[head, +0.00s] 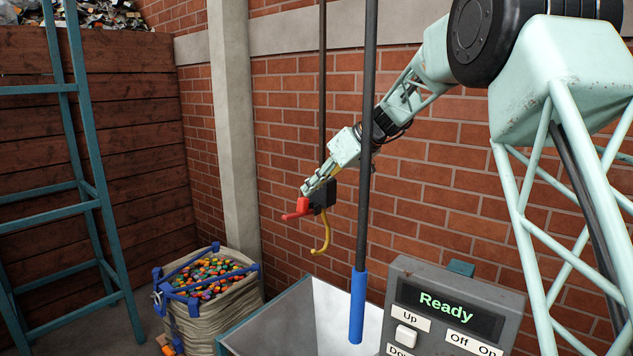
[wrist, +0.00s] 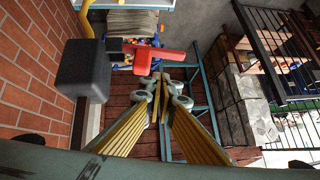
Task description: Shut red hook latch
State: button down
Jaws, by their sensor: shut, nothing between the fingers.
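The red latch (head: 297,211) sticks out to the left from a dark block (head: 326,194) above a yellow hook (head: 322,238), which hangs open-ended below. In the wrist view the red latch (wrist: 150,60) lies just past my fingertips, and the dark block (wrist: 84,68) is to their left. My gripper (head: 307,190) is at the latch, just above it. Its fingers meet, shut and empty, in the wrist view (wrist: 162,80). I cannot tell whether the fingertips touch the latch.
A bulk bag of colourful pieces (head: 196,318) stands below left, next to a metal hopper (head: 300,325). A dark pole with a blue grip (head: 357,305) hangs in front of my arm. A control box (head: 450,310) reads "Ready". A brick wall (head: 290,110) is behind.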

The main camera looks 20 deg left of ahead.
aim_at(301, 207)
jog(key=a+f, duration=0.2)
jog(key=f, duration=0.1)
jog(key=a+f, duration=0.1)
jog(key=f, duration=0.1)
jog(key=shift+p, duration=0.4)
jog(key=shift+f, duration=0.8)
